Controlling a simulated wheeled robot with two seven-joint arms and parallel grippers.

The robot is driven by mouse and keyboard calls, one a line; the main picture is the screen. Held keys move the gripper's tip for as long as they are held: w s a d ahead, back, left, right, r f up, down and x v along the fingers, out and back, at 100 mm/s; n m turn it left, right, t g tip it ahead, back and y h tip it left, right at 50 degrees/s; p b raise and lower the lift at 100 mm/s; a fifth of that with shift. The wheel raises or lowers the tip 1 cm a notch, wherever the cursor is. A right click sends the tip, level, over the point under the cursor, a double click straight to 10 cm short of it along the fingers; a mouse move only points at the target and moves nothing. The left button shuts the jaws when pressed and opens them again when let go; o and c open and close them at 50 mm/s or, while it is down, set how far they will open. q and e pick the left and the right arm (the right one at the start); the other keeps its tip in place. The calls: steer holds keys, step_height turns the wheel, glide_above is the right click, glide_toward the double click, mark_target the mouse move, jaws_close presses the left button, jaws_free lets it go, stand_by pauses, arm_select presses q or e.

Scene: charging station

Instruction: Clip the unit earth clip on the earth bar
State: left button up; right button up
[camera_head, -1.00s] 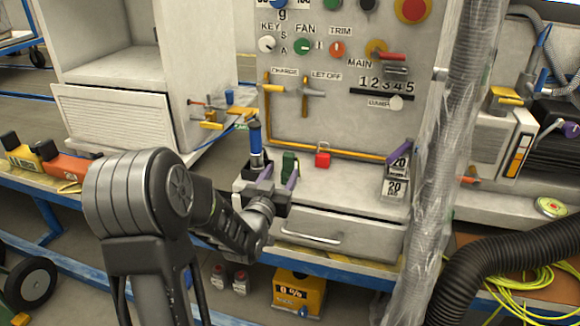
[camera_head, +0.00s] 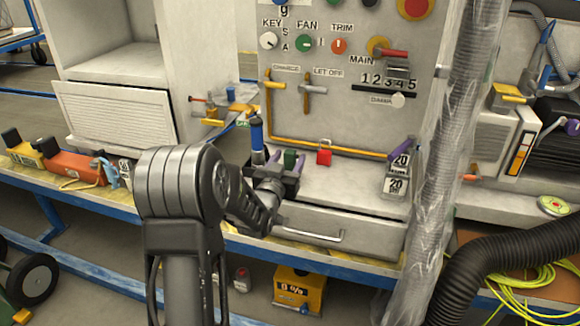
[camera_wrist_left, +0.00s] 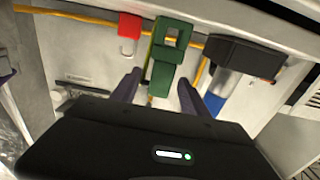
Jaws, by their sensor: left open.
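A green clip (camera_head: 290,158), seemingly the unit earth clip, is at the cabinet's ledge below the control panel. The left wrist view shows the green clip (camera_wrist_left: 165,60) close up, with a loop at its top. My left gripper (camera_head: 287,160) is open, with purple fingers. In the left wrist view its fingertips (camera_wrist_left: 158,82) lie on either side of the clip's lower part; I cannot tell whether they touch it. A brass-coloured bar (camera_head: 240,107), possibly the earth bar, sticks out at the cabinet's left side. My right gripper is out of view.
A blue-handled tool with a black block (camera_head: 257,138) stands just left of the clip; its black block (camera_wrist_left: 245,57) is near the right finger in the wrist view. A yellow pipe (camera_head: 345,151) runs behind. A drawer (camera_head: 310,225) lies below.

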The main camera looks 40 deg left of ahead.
arm_select(q)
steer(key=shift+w+a, duration=0.25)
steer(key=shift+w, duration=0.4)
steer(key=shift+c, duration=0.2)
jaws_close()
stand_by(0.3)
